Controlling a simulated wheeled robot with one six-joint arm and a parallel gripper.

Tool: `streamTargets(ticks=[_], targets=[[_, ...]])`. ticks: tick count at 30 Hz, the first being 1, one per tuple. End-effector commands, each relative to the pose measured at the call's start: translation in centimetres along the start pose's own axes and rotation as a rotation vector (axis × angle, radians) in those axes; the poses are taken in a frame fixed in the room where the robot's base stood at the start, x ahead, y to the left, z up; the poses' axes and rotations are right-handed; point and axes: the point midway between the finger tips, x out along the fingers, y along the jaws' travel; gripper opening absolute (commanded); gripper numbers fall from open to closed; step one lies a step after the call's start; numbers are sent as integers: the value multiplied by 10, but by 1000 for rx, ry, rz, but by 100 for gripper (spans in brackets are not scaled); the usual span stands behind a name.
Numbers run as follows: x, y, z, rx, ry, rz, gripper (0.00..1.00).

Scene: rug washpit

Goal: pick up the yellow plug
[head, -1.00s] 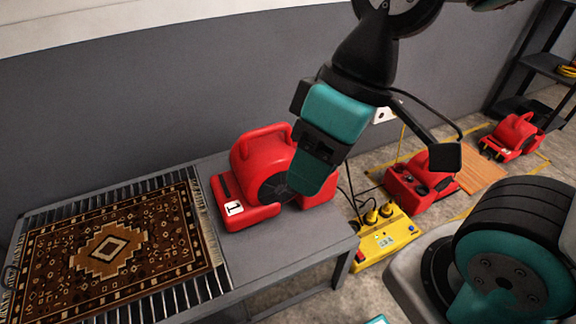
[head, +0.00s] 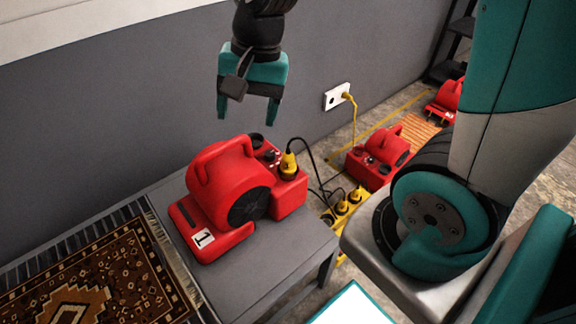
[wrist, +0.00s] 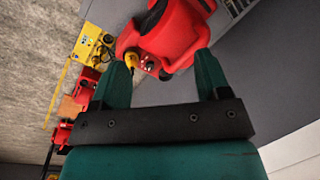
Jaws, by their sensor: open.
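A yellow plug (head: 289,166) with a black cord stands in the top of the red blower (head: 228,190) marked 1, at its right end on the grey bench. In the wrist view the yellow plug (wrist: 131,61) shows close to the left finger's tip, beside the red blower (wrist: 170,35). My gripper (head: 248,116) is open and empty, above the blower and in front of the grey wall. Both fingers also show in the wrist view (wrist: 160,60), with nothing held between them. More yellow plugs (head: 341,208) sit in the yellow power box, partly hidden by my body.
A patterned rug (head: 95,270) lies on slats at the bench's left. The bench top (head: 265,245) is bare in front of the blower. Another red blower (head: 378,158) stands on the floor behind.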

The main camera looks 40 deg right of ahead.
Motion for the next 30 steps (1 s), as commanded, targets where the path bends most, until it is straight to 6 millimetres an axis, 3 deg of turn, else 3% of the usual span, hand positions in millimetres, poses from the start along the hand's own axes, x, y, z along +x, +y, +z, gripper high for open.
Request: streamTargets(ticks=[1, 6, 9, 12, 19, 30], targets=[[13, 8, -32, 243, 17, 27, 69], [50, 44, -116, 987, 116, 78, 69], [69, 68, -148, 1308, 173, 91, 69], [81, 85, -168, 1522, 216, 94, 69], [108, 102, -182, 1682, 250, 95, 69], [187, 119, -188, 1677, 248, 96, 69]])
